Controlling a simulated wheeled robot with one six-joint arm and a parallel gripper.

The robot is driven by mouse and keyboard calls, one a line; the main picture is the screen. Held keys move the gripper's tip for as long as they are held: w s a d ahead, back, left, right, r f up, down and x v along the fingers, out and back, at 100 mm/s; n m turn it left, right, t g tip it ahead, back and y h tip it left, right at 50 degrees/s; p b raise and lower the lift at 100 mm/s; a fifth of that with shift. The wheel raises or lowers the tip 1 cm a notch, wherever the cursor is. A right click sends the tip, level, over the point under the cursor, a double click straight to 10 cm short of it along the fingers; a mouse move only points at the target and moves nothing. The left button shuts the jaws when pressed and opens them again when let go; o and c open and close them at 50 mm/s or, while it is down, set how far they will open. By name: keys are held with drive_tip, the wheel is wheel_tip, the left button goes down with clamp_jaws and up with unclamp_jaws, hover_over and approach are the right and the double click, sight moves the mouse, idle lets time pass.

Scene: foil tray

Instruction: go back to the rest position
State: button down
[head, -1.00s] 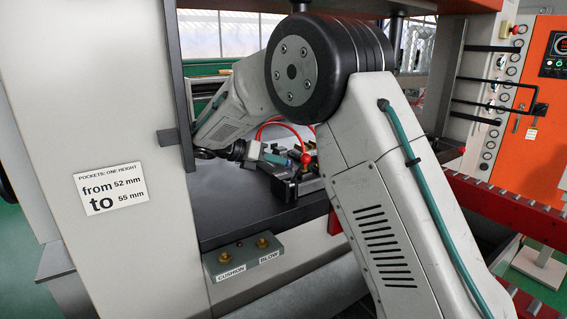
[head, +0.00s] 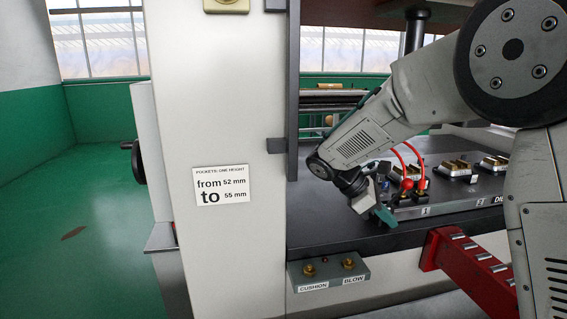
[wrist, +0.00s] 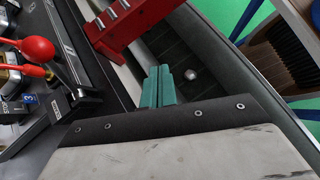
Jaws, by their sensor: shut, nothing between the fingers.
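My gripper (head: 384,217) hangs at the front left of the dark press bed (head: 330,229), pointing down. Its teal fingers show side by side in the wrist view (wrist: 158,87), pressed together with nothing between them. It is apart from the red-balled lever (head: 407,184) and the die block (head: 440,205) to its right. My arm reaches in from the right of the head view. The die block carries several metal pockets; what lies in them is too small to tell.
A grey press column (head: 220,120) with a pocket-height sign (head: 222,185) stands left of my gripper. A button box (head: 329,271) sits below the bed. A red rail (head: 470,265) juts out at the front right. Green floor (head: 95,235) is open at the far left.

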drive_tip(key=s+r+m+t+y, duration=0.1)
drive_tip(key=s+m+y, duration=0.3)
drive_tip(key=s, duration=1.2)
drive_tip(key=s+d+r+m+t+y, duration=0.1)
drive_tip(key=s+m+y, duration=0.4)
drive_tip(key=s+m, duration=0.6)
drive_tip(key=shift+s+d+r+t, duration=0.2)
drive_tip(key=shift+s+r+t, duration=0.75)
drive_tip(key=shift+s, duration=1.9)
drive_tip(key=shift+r+g, duration=0.3)
drive_tip(key=shift+g, duration=0.05)
drive_tip(key=shift+s, duration=0.1)
